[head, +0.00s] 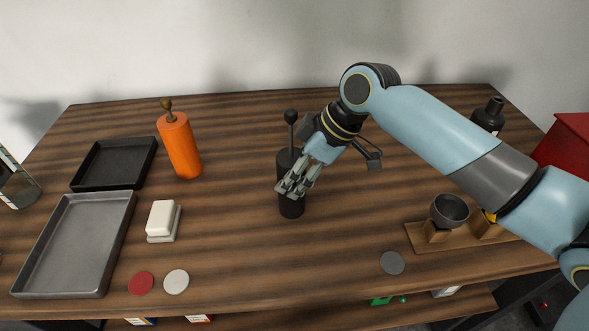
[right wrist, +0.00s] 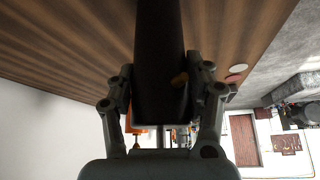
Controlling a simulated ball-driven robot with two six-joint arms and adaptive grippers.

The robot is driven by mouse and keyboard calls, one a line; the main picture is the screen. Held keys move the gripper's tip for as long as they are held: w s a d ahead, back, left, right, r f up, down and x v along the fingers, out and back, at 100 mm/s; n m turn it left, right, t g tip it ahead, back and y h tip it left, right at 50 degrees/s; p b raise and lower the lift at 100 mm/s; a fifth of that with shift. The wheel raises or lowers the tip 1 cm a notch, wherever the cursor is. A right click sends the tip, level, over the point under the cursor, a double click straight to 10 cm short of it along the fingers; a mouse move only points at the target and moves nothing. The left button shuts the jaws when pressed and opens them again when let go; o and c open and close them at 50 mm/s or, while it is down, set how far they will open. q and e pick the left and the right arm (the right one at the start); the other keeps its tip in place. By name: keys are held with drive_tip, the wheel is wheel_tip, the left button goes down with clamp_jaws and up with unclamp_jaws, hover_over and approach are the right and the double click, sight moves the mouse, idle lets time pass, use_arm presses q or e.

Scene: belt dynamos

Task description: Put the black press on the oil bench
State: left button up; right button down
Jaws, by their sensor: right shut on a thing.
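The black press (head: 291,206) is a dark upright cylinder with a ball knob on a thin stem, near the middle of the wooden table. My right gripper (head: 291,188) is shut around its body from the right. In the right wrist view the press (right wrist: 160,60) fills the space between the two fingers. Whether its base touches the table I cannot tell. A low wooden stand (head: 415,238) with blocks, a dark grey bowl (head: 450,211) and something yellow is at the front right; no label shows that it is the oil bench. My left gripper is out of view.
An orange press (head: 179,146) stands left of the black one. A grey disc (head: 392,263) lies near the front edge. A black bottle (head: 489,116) stands back right.

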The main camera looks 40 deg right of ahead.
drive_tip(key=shift+f, duration=0.15)
drive_tip(key=c, duration=0.5)
unclamp_jaws()
drive_tip(key=shift+b+v, duration=0.4)
drive_tip(key=shift+v, duration=5.75)
drive_tip(key=shift+w, duration=0.1)
